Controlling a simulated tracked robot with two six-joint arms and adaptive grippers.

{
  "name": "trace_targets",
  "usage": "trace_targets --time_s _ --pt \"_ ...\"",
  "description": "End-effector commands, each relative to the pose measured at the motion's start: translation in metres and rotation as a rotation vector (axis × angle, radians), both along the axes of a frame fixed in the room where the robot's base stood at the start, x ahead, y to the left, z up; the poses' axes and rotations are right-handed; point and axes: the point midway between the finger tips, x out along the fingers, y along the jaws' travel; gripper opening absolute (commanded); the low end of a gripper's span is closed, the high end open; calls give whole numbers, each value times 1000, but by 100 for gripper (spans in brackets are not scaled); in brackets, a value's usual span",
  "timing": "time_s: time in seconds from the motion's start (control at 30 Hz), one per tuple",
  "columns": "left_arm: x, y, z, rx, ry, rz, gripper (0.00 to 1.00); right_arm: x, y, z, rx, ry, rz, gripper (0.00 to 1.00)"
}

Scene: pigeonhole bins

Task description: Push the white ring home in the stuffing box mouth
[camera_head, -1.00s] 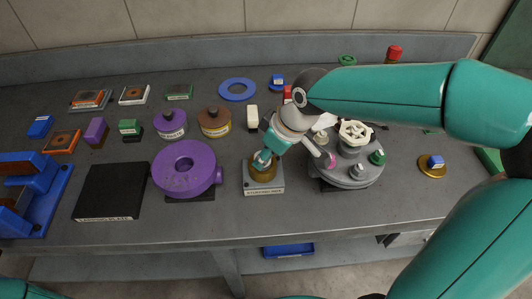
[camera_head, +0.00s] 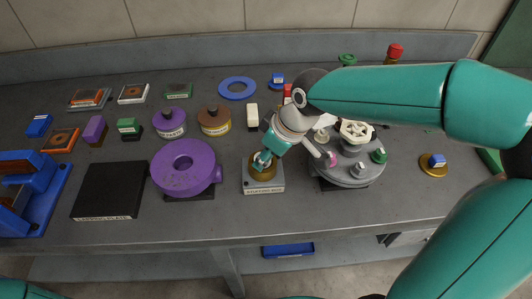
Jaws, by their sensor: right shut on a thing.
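The stuffing box (camera_head: 264,185) is a brass-coloured cup on a light grey labelled block near the front middle of the bench. My right gripper (camera_head: 262,160) comes down from the upper right and is shut, its fingertips at the mouth of the cup. The white ring is between the fingertips, but they and the cup rim hide nearly all of it. I cannot tell how deep or how level it sits. My left gripper is out of view.
A purple ring-shaped body (camera_head: 184,168) stands close left of the box. A black plate (camera_head: 108,190) lies further left. Bare bench lies in front of the box.

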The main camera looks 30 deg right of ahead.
Motion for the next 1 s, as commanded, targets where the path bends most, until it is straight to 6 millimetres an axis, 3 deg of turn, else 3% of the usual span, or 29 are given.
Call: trace_targets --time_s 0.37,0.4,0.57,1.0 --pt "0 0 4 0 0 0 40 1 0 7 0 -4 -1 15" --pt "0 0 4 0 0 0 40 1 0 7 1 -5 -1 40" --pt "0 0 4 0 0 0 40 1 0 7 1 -5 -1 67" --pt "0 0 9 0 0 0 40 -1 -1 14 0 -7 -1 68"
